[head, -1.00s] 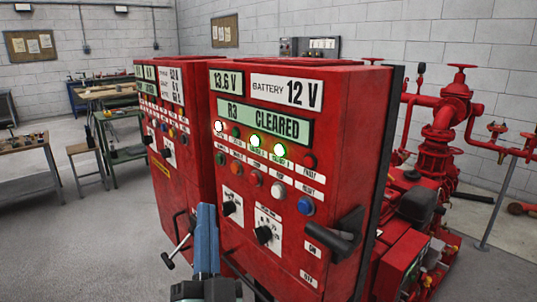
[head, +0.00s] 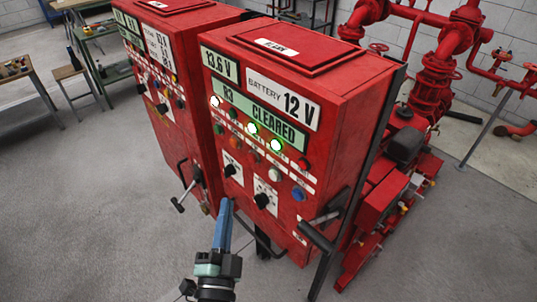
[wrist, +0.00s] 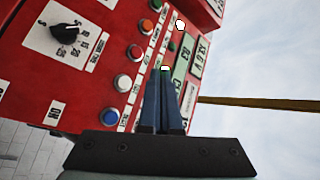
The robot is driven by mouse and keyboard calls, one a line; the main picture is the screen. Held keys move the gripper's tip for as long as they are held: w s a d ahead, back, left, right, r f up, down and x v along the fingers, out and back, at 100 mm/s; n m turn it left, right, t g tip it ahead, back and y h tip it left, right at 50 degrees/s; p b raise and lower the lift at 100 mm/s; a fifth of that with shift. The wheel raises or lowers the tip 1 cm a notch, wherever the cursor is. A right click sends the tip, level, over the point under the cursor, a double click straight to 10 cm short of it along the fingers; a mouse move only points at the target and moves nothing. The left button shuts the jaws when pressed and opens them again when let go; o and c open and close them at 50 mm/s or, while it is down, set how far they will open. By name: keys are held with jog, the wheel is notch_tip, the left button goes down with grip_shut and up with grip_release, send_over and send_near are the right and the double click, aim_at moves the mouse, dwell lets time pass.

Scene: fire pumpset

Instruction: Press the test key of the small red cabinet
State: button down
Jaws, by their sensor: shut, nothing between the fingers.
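The nearer red cabinet (head: 330,110) stands in the head view with "12 V" and "R3 CLEARED" displays. Its front has lit lamps, a row of round keys and two black knobs. The row includes an orange key (head: 254,155), a white key (head: 275,174) and a blue key (head: 298,194). The white key (wrist: 121,83) and blue key (wrist: 112,116) also show in the wrist view. The small key labels are too blurred to read surely. My gripper (head: 226,203) is shut and empty, low in front of the panel. In the wrist view its fingertips (wrist: 165,75) overlap the lamp row; contact is not visible.
A second red cabinet (head: 165,60) stands close on the left, with a black handle below. A black lever handle (head: 322,228) sticks out at the nearer panel's lower right. Red pump pipes (head: 430,80) stand behind right. The grey floor at left (head: 90,220) is clear.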

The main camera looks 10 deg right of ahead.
aim_at(273, 176)
jog(key=shift+f, duration=0.1)
jog(key=shift+d, duration=0.15)
jog(key=w+d+b, duration=0.4)
jog(key=w+d, duration=0.1)
jog(key=d, duration=0.2)
dwell(0.6)
jog(key=shift+w, duration=0.1)
dwell(1.8)
jog(key=shift+w+d+b, duration=0.2)
jog(key=shift+d+b, duration=0.1)
jog(key=shift+b, duration=0.05)
jog(key=shift+w+d, duration=0.25)
jog(key=shift+d, duration=0.15)
dwell(0.5)
dwell(0.4)
jog(key=shift+s+a+p, duration=0.35)
jog(key=shift+s+a, duration=0.2)
jog(key=shift+a, duration=0.15)
